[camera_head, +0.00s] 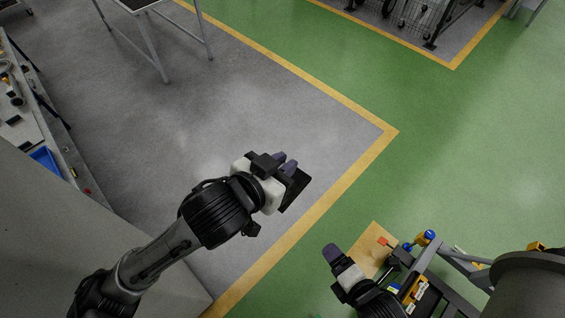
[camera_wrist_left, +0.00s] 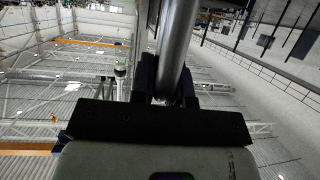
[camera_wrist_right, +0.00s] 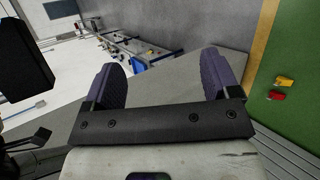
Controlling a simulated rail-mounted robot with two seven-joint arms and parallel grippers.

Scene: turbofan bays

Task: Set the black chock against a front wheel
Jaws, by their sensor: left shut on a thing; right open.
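No front wheel is clearly identifiable.
A dark wheeled rack (camera_head: 410,18) stands at the top right. A grey-framed trolley (camera_head: 440,275) with small coloured items is at the lower right, near a wooden board (camera_head: 372,250). A bench (camera_head: 25,120) lines the left; a table (camera_head: 150,30) stands behind. The floor (camera_head: 460,150) between is clear.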

